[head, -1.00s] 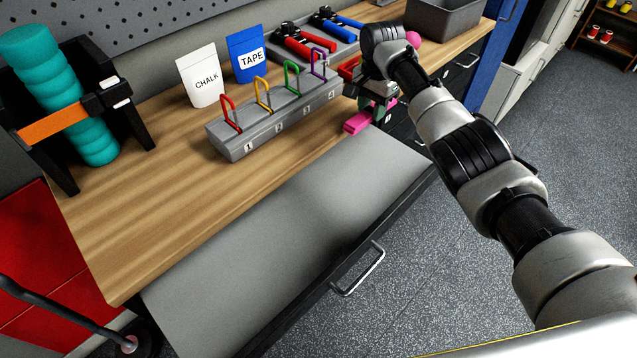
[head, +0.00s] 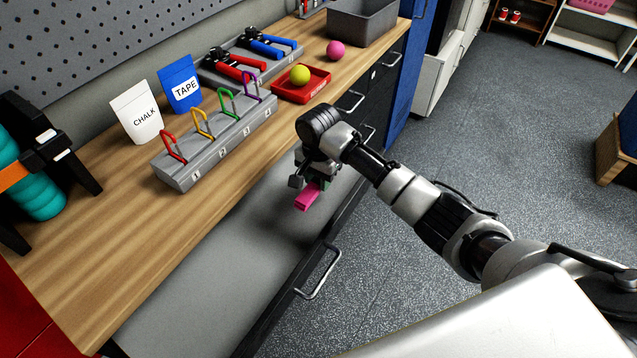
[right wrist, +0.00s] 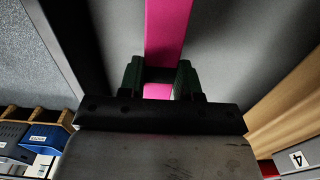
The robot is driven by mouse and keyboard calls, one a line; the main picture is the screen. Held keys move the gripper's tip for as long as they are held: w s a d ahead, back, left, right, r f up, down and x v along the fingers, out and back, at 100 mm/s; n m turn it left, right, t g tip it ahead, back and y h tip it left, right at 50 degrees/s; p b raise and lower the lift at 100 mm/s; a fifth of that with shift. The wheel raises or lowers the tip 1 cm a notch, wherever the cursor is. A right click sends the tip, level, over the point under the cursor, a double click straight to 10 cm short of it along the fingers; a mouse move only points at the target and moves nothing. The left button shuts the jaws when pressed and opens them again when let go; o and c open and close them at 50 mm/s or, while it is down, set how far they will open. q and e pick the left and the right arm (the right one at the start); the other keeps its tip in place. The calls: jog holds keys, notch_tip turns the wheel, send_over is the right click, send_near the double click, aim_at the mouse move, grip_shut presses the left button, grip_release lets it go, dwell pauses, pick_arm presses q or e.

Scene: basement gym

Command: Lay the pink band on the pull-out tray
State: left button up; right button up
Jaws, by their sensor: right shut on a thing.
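The pink band (head: 307,198) is in my right gripper (head: 311,184), which is shut on it. In the head view the gripper and band are over the far part of the grey pull-out tray (head: 200,275). In the right wrist view the band (right wrist: 168,35) runs between the two fingers (right wrist: 160,80), with the grey tray surface (right wrist: 230,40) behind it. I cannot tell the exact gap between band and tray. The tray is pulled out below the wooden bench top and is otherwise bare. My left gripper is not in view.
On the bench (head: 110,265) stand a numbered rack with coloured carabiners (head: 215,140), chalk (head: 138,115) and tape pouches (head: 180,83), and a red dish (head: 301,86) with a yellow-green ball. The tray's handle (head: 319,272) juts out in front. The near part of the tray is clear.

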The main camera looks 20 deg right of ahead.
jog(key=shift+f, duration=1.5)
jog(key=o, duration=0.9)
jog(key=shift+f, duration=0.1)
jog(key=shift+o, duration=0.2)
notch_tip(320, 180, up, 12)
jog(key=shift+r, duration=0.15)
